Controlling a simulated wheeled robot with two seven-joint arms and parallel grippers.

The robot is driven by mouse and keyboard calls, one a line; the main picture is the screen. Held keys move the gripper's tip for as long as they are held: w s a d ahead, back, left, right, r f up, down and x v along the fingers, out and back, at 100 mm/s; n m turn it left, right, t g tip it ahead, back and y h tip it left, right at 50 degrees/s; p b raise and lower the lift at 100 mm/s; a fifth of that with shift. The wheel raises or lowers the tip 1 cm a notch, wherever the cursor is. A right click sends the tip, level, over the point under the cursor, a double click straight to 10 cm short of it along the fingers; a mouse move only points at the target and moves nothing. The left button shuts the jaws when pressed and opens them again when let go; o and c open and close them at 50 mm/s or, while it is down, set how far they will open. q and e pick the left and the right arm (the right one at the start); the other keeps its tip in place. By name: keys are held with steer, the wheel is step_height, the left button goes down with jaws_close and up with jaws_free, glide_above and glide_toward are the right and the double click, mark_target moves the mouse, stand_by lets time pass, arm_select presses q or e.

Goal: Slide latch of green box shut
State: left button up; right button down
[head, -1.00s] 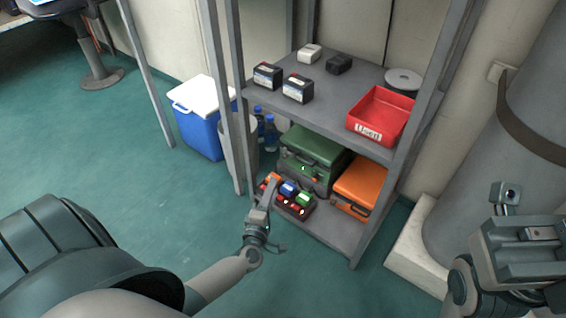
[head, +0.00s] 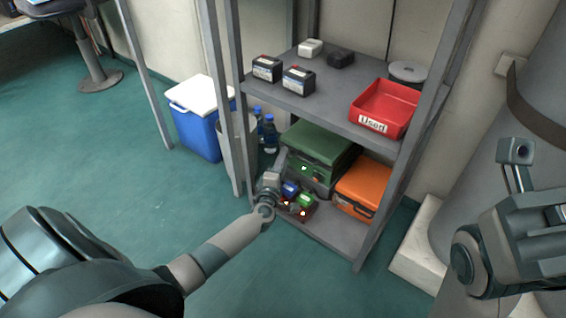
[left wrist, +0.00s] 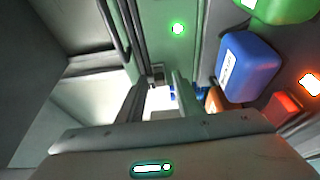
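The green box (head: 322,142) sits on the lower shelf, with a green light on its front. Its green front also fills the upper middle of the left wrist view (left wrist: 185,55). A small grey fitting, perhaps the latch (left wrist: 157,73), shows between my fingertips there; its position is unclear. My left gripper (head: 281,160) is at the box's left front in the head view. In the left wrist view its two fingers (left wrist: 158,95) stand apart with a gap between them, close to the box front. My right arm is at the right edge; its fingertips do not show clearly.
A dark red tray (head: 308,214) with blue and green items stands in front of the box, close beside my left gripper. An orange box (head: 364,184) is to its right. Shelf posts and the upper shelf (head: 330,100) with a red "Used" bin (head: 384,106) limit room.

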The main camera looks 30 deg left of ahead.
arm_select(q)
steer(key=shift+c, duration=0.3)
jaws_close()
steer(key=shift+a, duration=1.1)
steer(key=shift+o, duration=0.3)
jaws_free()
